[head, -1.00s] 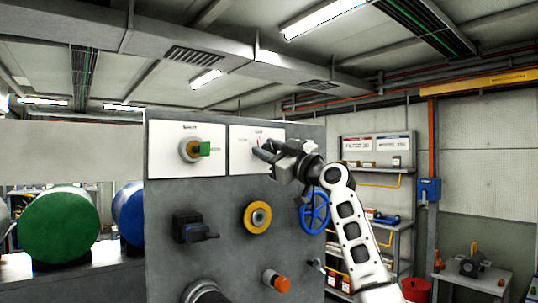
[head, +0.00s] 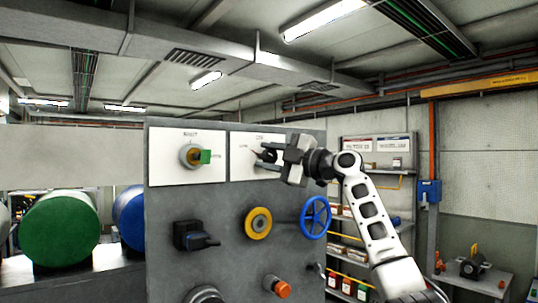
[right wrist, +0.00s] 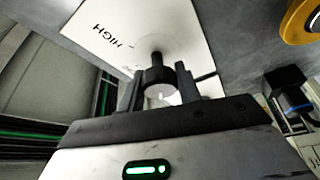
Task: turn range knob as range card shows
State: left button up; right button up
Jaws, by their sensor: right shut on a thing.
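A white plate (head: 243,168) is at the upper right of the grey panel and carries a small black knob. The knob (right wrist: 160,77) shows in the right wrist view, standing out from the plate beside the printed word HIGH. My right gripper (head: 264,158) reaches the plate from the right. In the right wrist view its two dark fingers (right wrist: 157,96) stand on either side of the knob and are shut on it. The gripper partly hides the knob and plate in the head view. I cannot make out a range card for certain. My left gripper is not in view.
A second white plate (head: 187,176) holds a knob with a green handle (head: 206,157). Below are a black lever switch (head: 190,236), a yellow ring (head: 258,223), a blue handwheel (head: 315,217) and an orange button (head: 283,290). Small placards (head: 393,144) above the right shelves are unreadable.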

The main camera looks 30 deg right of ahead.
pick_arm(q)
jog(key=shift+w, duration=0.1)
pick_arm(e)
jog(key=shift+n, duration=0.3)
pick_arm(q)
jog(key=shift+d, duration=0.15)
pick_arm(e)
jog(key=o, duration=1)
jog(key=shift+s+d+f, duration=0.1)
jog(key=shift+s, duration=0.15)
pick_arm(q)
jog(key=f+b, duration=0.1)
jog(key=b, duration=0.2)
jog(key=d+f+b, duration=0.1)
jog(key=b, duration=0.2)
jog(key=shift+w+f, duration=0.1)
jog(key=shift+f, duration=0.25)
pick_arm(e)
jog(key=v, duration=1.5)
jog(key=shift+s, duration=0.25)
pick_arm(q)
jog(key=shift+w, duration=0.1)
pick_arm(e)
jog(key=shift+d, duration=0.1)
